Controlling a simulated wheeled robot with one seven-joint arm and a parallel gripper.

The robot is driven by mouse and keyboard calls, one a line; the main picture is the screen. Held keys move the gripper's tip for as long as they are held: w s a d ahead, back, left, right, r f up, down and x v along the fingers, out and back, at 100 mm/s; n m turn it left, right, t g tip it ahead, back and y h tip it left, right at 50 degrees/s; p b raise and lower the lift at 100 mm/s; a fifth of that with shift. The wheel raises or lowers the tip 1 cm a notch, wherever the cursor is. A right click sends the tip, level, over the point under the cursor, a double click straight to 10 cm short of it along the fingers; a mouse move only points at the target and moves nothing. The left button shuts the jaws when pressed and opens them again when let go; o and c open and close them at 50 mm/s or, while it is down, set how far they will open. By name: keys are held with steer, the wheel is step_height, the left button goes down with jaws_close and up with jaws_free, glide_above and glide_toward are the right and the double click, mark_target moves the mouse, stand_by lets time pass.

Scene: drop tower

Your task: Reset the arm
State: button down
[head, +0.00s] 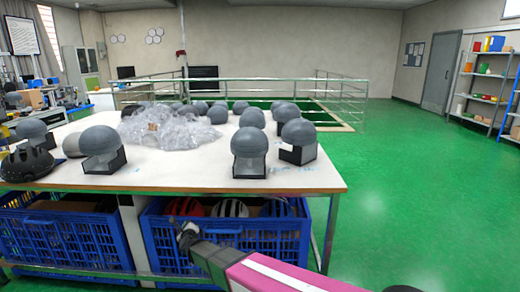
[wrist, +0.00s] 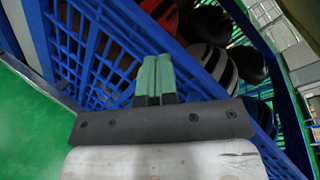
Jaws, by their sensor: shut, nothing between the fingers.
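My gripper (head: 186,236) shows at the bottom middle of the head view, in front of the blue crate under the table. In the wrist view its two green fingers (wrist: 154,78) are together with nothing between them. They point at the lattice wall of the blue crate (wrist: 95,45). I cannot tell whether the fingertips touch the crate. My pink and grey arm reaches in from the lower right of the head view.
A white table (head: 200,180) bears several grey dome shapes on black stands, a black helmet (head: 27,163) and clear plastic wrap (head: 168,128). Two blue crates (head: 65,240) stand under it, the right one holding helmets. Green floor (head: 420,190) is open to the right.

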mark_target(217, 224)
steer(key=s+d+n+g+h, duration=0.1)
steer(key=d+n+g, duration=0.3)
steer(key=d+n, duration=0.7)
steer(key=s+d+n+g, duration=0.2)
steer(key=d+n+g, duration=0.2)
steer(key=d, duration=1.4)
steer(key=s+d+n+g+h, duration=0.2)
steer(key=s+d, duration=0.5)
steer(key=d, duration=0.5)
steer(key=s+d+n+g+h, duration=0.2)
steer(key=s+d+n+g, duration=0.3)
steer(key=d, duration=0.7)
steer(key=s+n, duration=0.1)
steer(key=s, duration=0.1)
steer(key=shift+s+d+r+h, duration=0.3)
steer(key=shift+s+r+h, duration=0.05)
steer(key=shift+r+h, duration=0.05)
